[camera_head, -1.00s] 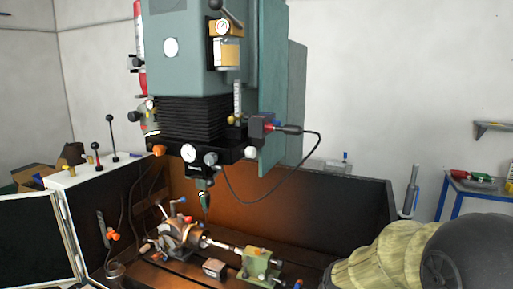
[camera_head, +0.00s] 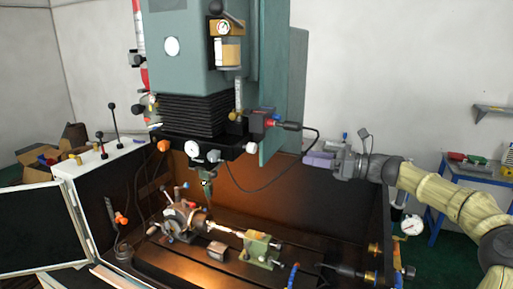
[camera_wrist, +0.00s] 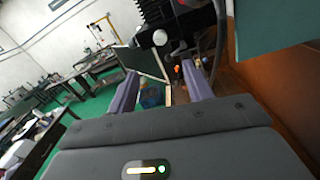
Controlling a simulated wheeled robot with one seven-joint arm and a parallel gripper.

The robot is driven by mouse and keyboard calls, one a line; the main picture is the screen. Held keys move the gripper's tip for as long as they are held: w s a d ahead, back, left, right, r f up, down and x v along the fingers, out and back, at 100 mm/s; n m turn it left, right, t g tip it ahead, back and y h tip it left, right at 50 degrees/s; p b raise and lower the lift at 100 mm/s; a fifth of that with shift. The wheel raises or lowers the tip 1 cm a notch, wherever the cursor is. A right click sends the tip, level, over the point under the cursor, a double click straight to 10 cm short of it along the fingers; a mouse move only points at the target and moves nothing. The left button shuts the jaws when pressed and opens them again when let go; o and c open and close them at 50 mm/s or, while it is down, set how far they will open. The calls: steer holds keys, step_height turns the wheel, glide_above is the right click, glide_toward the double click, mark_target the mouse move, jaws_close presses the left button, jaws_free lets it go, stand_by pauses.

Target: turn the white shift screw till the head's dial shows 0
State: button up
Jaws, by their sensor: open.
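The machine's head is a dark block with a white-faced dial (camera_head: 193,148) on its front; its reading is too small to make out. A white knob, which looks like the shift screw (camera_head: 251,148), sticks out near the block's right end. In the wrist view a pale round knob (camera_wrist: 160,38), likely the same screw, lies ahead of and above the fingers. My gripper (camera_head: 308,159) is to the right of the screw, apart from it, with purple fingers pointing left. In the wrist view my gripper (camera_wrist: 160,80) is open, with nothing between its fingertips.
A black cable (camera_head: 309,150) loops from a sensor box (camera_head: 262,122) close to my gripper. A teal column (camera_head: 278,85) stands behind the head. Below are an indexing chuck (camera_head: 183,218) and a green tailstock (camera_head: 260,248) on the machine table.

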mark_target(255, 148)
steer(key=p+x, duration=0.6)
steer(key=x, duration=1)
steer(key=shift+w+a, duration=0.15)
steer(key=shift+a, duration=0.15)
steer(key=shift+w+a+f, duration=0.1)
steer(key=shift+a, duration=0.3)
steer(key=shift+c, duration=0.2)
steer(key=c, duration=0.9)
